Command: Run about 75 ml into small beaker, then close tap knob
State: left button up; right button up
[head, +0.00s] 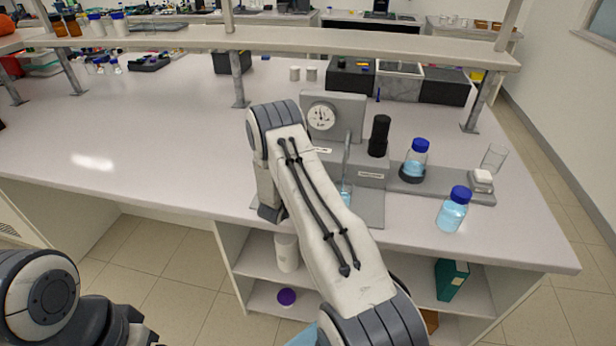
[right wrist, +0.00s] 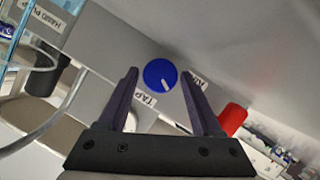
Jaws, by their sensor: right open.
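In the right wrist view a round blue tap knob (right wrist: 160,74) with a white pointer mark sits on the grey panel, beside a TAP label (right wrist: 145,100). My right gripper (right wrist: 162,75) is open, with its two dark fingers on either side of the knob; I cannot tell whether they touch it. In the head view my right arm hides the knob and the right gripper. A small beaker (head: 346,196) with light blue liquid stands below the thin spout pipe (head: 347,155), partly hidden by my arm; its level cannot be read.
The rig has a dial gauge (head: 321,117) and a black pump handle (head: 379,135). A blue-capped bottle (head: 415,160) sits in a dark holder, another bottle (head: 453,212) near the front edge. An empty glass (head: 494,157) stands right. A red knob (right wrist: 232,118) is near my right fingers.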

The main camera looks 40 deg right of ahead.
jog(key=shift+x, duration=0.9)
grip_shut()
